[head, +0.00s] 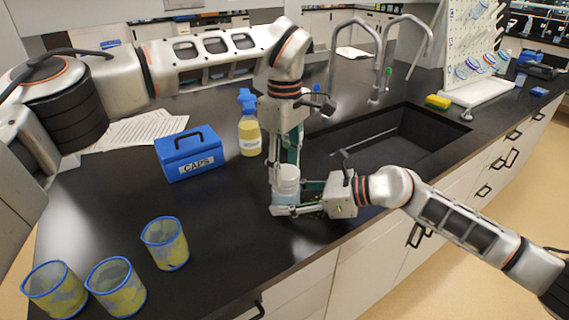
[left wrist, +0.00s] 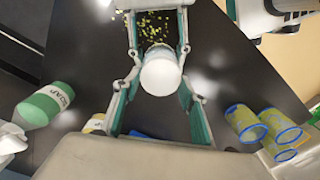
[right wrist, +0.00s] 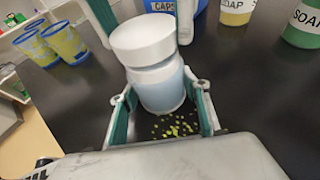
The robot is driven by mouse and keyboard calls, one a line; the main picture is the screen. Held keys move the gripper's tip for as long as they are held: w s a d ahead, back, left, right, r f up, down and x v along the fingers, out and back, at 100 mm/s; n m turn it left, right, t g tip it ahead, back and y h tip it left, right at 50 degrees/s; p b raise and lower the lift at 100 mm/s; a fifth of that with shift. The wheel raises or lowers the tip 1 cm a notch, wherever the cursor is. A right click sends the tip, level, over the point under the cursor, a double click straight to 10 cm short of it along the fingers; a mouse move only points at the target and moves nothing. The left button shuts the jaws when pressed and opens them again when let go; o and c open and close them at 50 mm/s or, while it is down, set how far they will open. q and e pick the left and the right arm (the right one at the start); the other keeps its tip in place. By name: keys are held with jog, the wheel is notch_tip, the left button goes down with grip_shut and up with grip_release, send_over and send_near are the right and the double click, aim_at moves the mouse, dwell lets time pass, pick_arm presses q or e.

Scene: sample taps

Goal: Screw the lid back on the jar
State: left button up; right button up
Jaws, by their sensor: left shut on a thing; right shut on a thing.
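A small jar with a pale blue body (head: 284,198) stands upright near the counter's front edge. A white lid (right wrist: 142,40) sits on top of it; whether its thread is engaged cannot be told. My right gripper (right wrist: 163,115) is shut around the jar's body from the side. My left gripper (head: 287,171) points down from above, its fingers closed on either side of the lid. In the left wrist view the lid (left wrist: 161,76) fills the space between the fingers and hides most of the jar.
Yellow-green bits (right wrist: 172,127) lie on the dark counter by the jar. A blue CAPS box (head: 187,155) and a yellow soap bottle (head: 249,138) stand behind. Several blue-rimmed cups (head: 166,245) stand at front left. The sink (head: 400,135) is to the right, with a sponge (head: 437,102) beyond.

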pick_arm(q)
jog(key=shift+f, duration=0.25)
jog(key=o, duration=0.7)
pick_arm(e)
grip_shut()
pick_arm(q)
jog(key=shift+r, duration=2.3)
jog(key=o, duration=0.5)
jog(key=shift+o, duration=0.2)
jog(key=shift+r, duration=0.1)
notch_tip(320, 180, up, 12)
